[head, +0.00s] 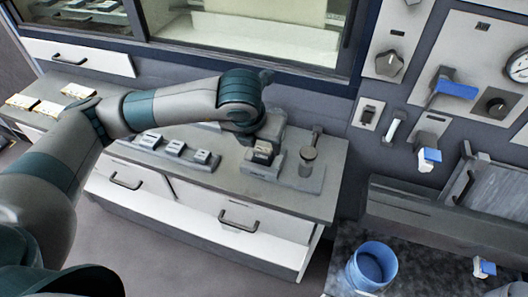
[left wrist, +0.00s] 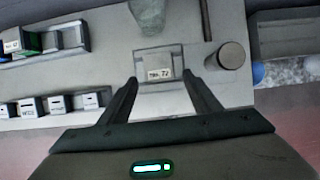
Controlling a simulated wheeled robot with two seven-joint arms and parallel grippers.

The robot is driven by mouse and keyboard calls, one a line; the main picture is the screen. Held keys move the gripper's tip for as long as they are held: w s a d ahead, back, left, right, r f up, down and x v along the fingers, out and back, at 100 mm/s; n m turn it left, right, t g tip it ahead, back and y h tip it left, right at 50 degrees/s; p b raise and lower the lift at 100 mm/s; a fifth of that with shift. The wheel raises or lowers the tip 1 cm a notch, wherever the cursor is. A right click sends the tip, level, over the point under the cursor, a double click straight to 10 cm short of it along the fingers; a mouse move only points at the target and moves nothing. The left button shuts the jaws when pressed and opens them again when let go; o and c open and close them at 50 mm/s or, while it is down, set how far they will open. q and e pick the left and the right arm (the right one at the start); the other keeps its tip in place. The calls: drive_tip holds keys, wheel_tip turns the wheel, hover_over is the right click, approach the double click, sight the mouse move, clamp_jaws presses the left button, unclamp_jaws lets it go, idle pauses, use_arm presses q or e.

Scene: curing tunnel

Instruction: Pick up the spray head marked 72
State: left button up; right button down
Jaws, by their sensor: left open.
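A small block with a white label (left wrist: 159,72) lies between the fingertips of my left gripper (left wrist: 161,79) in the left wrist view. The label seems to end in a 7 and another digit, but it is too blurred to read surely. In the head view the block (head: 263,149) shows on the counter under my left wrist. My left gripper is open, with one finger on each side of the block, and I cannot tell whether they touch it. In the head view my wrist mostly hides the gripper. My right gripper is not in view.
Several small labelled blocks (head: 175,148) stand on the grey counter (head: 228,190) left of the gripper. A grey cylinder (left wrist: 231,55) and a thin rod stand close to its right. A blue bucket (head: 371,267) is at the lower right. Knobs and a gauge (head: 519,66) line the wall.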

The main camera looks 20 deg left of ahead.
sight(263, 147)
use_arm(q)
drive_tip(key=shift+w+f+p, duration=0.45)
drive_tip(key=shift+w+p, duration=0.05)
drive_tip(key=shift+p, duration=0.2)
drive_tip(key=p+x, duration=0.1)
drive_tip(key=x, duration=0.1)
drive_tip(key=shift+w+f, duration=0.25)
drive_tip(key=shift+f, duration=0.1)
drive_tip(key=shift+w+f, duration=0.1)
drive_tip(key=shift+f, duration=0.25)
drive_tip(key=c, duration=1.4)
drive_tip(key=shift+r, duration=0.15)
